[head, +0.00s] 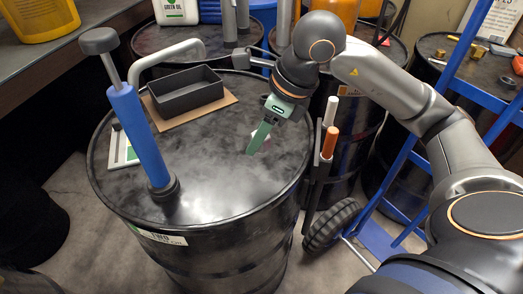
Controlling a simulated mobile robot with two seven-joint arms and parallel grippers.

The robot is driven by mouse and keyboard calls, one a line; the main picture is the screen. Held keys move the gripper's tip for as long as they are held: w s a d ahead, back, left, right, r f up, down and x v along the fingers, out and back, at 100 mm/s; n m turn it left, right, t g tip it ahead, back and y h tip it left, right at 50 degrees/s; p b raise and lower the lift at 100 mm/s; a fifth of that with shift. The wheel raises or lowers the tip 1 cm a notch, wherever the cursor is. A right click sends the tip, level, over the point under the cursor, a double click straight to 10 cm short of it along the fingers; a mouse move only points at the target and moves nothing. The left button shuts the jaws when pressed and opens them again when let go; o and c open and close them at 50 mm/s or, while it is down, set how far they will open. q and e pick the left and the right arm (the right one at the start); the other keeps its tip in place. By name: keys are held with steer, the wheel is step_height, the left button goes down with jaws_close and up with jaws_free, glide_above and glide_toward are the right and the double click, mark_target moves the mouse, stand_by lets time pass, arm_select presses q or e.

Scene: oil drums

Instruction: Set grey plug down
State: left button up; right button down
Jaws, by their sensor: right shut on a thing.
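My right gripper (260,137) reaches down over the right part of the black drum top (225,185), its green fingers close together. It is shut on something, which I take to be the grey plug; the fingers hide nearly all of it. I cannot tell whether the held thing touches the drum top. My left gripper is not in view.
A blue hand pump (137,130) stands on the drum's left part. A dark open tray (187,92) rests on cardboard (225,101) at the back. A blue hand truck (410,150) stands right. The drum top's front middle is clear.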

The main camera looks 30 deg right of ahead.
steer(key=f, duration=0.1)
steer(key=w+d+f, duration=0.1)
steer(key=f, duration=0.1)
steer(key=w+d+f, duration=0.1)
steer(key=shift+w+f, duration=0.15)
steer(key=shift+w, duration=0.1)
steer(key=f, duration=0.3)
steer(key=shift+w+d, duration=0.3)
steer(key=shift+f, duration=0.45)
steer(key=shift+f+b, duration=0.25)
steer(key=shift+b, duration=0.2)
steer(key=shift+c, duration=2.3)
jaws_free()
steer(key=shift+r, duration=0.1)
steer(key=shift+r, duration=0.1)
steer(key=shift+r+p, duration=0.3)
steer(key=shift+p, duration=0.1)
steer(key=v, duration=1.1)
steer(key=shift+r+p, duration=0.3)
steer(key=shift+p, duration=0.05)
